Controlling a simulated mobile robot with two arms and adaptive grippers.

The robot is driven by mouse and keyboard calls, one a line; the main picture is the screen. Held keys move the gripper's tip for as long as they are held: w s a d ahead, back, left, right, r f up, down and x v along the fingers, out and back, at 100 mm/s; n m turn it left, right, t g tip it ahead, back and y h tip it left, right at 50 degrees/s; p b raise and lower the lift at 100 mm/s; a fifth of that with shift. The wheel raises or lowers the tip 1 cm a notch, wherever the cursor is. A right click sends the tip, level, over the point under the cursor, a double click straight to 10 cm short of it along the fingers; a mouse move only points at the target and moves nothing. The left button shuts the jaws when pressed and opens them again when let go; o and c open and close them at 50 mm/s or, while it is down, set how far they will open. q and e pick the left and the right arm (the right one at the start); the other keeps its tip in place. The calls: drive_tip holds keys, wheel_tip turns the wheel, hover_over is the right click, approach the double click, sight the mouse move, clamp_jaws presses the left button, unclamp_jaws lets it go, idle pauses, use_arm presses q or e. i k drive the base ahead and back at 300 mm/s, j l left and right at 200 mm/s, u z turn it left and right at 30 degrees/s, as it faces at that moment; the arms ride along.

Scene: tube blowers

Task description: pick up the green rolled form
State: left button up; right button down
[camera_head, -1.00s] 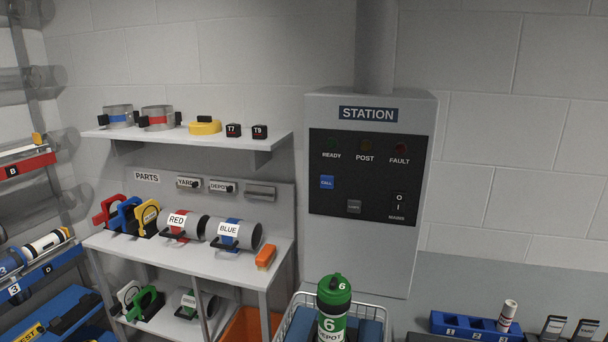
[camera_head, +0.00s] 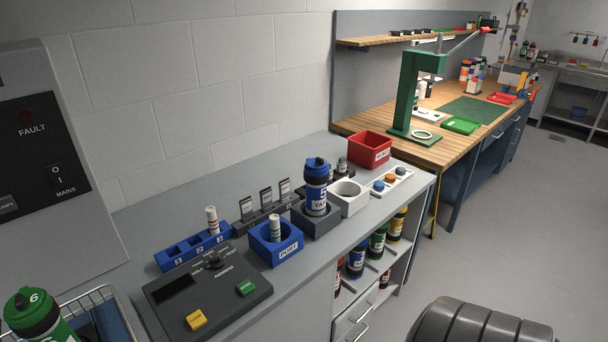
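No rolled form that I can clearly tell to be green is in view. One small white roll (camera_head: 211,219) with dark reddish marks stands in the blue numbered rack (camera_head: 168,261) on the grey counter. Another white roll (camera_head: 275,229) with a reddish band stands upright in the blue box labelled PORT (camera_head: 289,251). Neither of my grippers shows in this view.
A control panel (camera_head: 166,308) lies in front of the rack. A blue-capped canister (camera_head: 316,188), a white holder (camera_head: 348,198) and a red bin (camera_head: 370,149) stand farther right. A green-capped canister (camera_head: 35,312) is at lower left. A wooden bench (camera_head: 449,151) stands beyond.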

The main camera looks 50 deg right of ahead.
sight(275, 223)
drive_tip(key=z, duration=1.35)
drive_tip(key=l, duration=0.15)
